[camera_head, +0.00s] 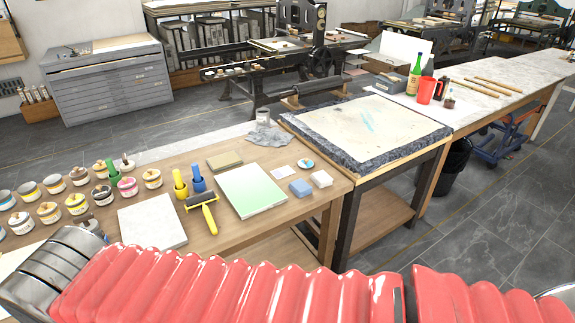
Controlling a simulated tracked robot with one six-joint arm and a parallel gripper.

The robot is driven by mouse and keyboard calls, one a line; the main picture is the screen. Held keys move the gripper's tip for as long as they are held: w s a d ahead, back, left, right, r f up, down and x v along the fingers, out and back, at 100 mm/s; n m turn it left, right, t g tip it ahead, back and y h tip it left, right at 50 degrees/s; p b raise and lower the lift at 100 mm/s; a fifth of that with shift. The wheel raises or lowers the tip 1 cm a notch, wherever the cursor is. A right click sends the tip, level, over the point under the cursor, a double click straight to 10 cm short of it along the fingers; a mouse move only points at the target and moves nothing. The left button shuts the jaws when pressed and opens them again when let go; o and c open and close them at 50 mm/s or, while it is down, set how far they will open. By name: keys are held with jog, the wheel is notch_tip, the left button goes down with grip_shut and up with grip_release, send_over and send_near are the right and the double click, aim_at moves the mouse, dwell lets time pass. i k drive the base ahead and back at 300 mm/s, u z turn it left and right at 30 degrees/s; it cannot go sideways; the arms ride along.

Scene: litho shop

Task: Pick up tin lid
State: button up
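A small round flat disc, blue and white, lies on the wooden table near its right end; it looks like the tin lid (306,163). It lies just right of a small white card (284,170) and behind a blue block and a white block. Nothing covers it. My red ribbed arm crosses the whole bottom of the view, in front of the table. My gripper does not show.
The wooden table (240,238) holds several ink tins (77,204) at left, a yellow-handled roller (208,215), a green-white sheet stack (252,190), a blue block (300,188) and a white block (321,179). A stone-topped table (370,125) stands to the right.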

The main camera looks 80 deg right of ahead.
aim_at(305, 164)
jog(key=u, duration=0.9)
jog(key=k, duration=2.2)
jog(key=z, duration=1.65)
